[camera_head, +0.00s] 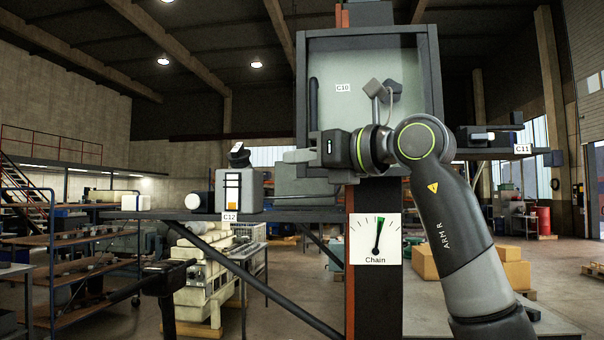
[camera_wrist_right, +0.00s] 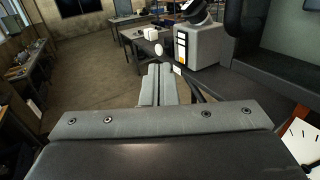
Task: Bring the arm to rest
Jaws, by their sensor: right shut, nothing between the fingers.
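My right arm (camera_head: 455,230) comes up from the lower right in the head view and bends left at the elbow. Its gripper (camera_head: 298,156) points left, in front of the lower left part of the grey cabinet C10 (camera_head: 337,60). The two fingers are together and hold nothing. In the right wrist view the closed fingers (camera_wrist_right: 158,85) point away over the floor, left of the grey unit C12 (camera_wrist_right: 202,45). In the head view the gripper is above and right of unit C12 (camera_head: 250,190). My left gripper is not in view.
A dark shelf (camera_head: 290,214) runs below the gripper, with a white block (camera_head: 135,203) at its left. A gauge marked Chain (camera_head: 376,240) hangs on the column. Bracket C11 (camera_head: 500,150) is at right. A dark post (camera_head: 166,285) stands lower left.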

